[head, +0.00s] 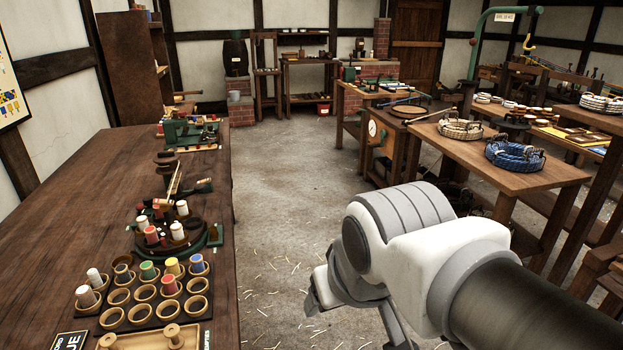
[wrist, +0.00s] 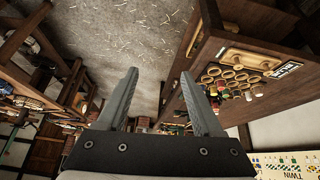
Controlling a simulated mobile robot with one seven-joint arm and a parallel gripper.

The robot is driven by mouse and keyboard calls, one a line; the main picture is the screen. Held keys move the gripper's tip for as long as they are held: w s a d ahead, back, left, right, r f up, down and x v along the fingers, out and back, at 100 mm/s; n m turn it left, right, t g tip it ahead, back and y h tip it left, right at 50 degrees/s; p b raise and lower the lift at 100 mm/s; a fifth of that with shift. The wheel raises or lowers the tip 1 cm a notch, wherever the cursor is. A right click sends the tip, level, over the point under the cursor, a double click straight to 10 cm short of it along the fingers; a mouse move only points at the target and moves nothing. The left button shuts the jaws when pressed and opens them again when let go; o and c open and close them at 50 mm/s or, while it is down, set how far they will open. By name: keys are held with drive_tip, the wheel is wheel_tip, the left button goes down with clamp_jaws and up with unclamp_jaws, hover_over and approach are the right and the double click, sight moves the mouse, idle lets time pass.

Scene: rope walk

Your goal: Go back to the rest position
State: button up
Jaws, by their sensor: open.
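My gripper (wrist: 160,95) shows in the wrist view with its two grey fingers spread apart and nothing between them. The floor and the edge of a table lie beyond the fingers. In the head view my arm comes in from the lower right, over the aisle. The fingertips are mostly hidden there behind the wrist and the frame's lower edge.
A long wooden table (head: 75,190) on the left holds a rack of cups (head: 143,295) with spools. Workbenches on the right carry a blue rope coil (head: 515,155) and a pale rope coil (head: 461,126). The straw-strewn floor (head: 285,215) between them is clear.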

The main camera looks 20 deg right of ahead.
drive_tip(key=shift+s+a+f, duration=0.15)
drive_tip(key=shift+s+a, duration=0.1)
drive_tip(key=shift+a, duration=0.05)
wheel_tip(320, 180, up, 11)
drive_tip(key=p, duration=1.1)
